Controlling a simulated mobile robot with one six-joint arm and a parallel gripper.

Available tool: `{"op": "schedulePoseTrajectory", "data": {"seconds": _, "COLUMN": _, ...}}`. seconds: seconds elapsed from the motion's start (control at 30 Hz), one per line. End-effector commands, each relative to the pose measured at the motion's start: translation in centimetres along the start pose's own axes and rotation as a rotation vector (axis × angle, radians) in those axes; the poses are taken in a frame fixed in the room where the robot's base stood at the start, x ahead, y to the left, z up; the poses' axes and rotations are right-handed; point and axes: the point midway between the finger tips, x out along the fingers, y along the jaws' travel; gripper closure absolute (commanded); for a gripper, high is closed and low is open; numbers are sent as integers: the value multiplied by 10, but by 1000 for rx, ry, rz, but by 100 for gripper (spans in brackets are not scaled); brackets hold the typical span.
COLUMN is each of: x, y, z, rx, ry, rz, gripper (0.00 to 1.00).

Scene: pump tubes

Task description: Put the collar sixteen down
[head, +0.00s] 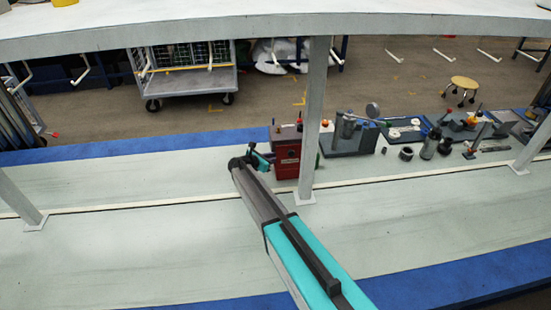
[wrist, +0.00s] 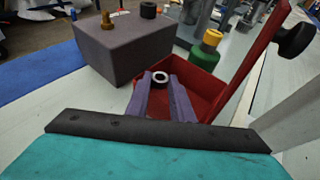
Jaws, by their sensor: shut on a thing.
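In the wrist view, my gripper (wrist: 161,85) is shut on a small dark ring, which I take to be collar sixteen (wrist: 160,75). The collar sits between the two fingertips, its pale hole facing the camera. It appears in front of a red tray-like part (wrist: 198,82) with a raised red side. I cannot tell whether the collar touches the red part. In the head view, my gripper (head: 257,161) is at the left of the red unit (head: 287,152); the collar cannot be made out there.
A grey block (wrist: 125,52) stands left of the fingers, with a brass piece (wrist: 107,20) and a black ring (wrist: 148,10) on top. A bench post (head: 311,125) stands close right of the red unit. Several fixtures line the bench to the right; the bench (head: 120,190) at left is clear.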

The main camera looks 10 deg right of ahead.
Motion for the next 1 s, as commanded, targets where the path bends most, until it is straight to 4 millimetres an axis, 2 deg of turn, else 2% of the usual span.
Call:
{"op": "schedulePoseTrajectory", "data": {"seconds": 0.03, "x": 2, "y": -2, "z": -9, "rx": -2, "ry": 10, "rz": -2, "gripper": 100}}
{"op": "schedulePoseTrajectory", "data": {"seconds": 0.13, "x": 2, "y": -2, "z": -9, "rx": -2, "ry": 12, "rz": -2, "gripper": 100}}
{"op": "schedulePoseTrajectory", "data": {"seconds": 0.17, "x": 2, "y": -2, "z": -10, "rx": -2, "ry": 13, "rz": -2, "gripper": 76}}
{"op": "schedulePoseTrajectory", "data": {"seconds": 0.2, "x": 2, "y": -2, "z": -10, "rx": -3, "ry": 13, "rz": -2, "gripper": 71}}
{"op": "schedulePoseTrajectory", "data": {"seconds": 0.67, "x": 2, "y": 0, "z": -13, "rx": -6, "ry": 15, "rz": 3, "gripper": 71}}
{"op": "schedulePoseTrajectory", "data": {"seconds": 1.0, "x": -4, "y": 1, "z": -3, "rx": -6, "ry": 15, "rz": 5, "gripper": 71}}
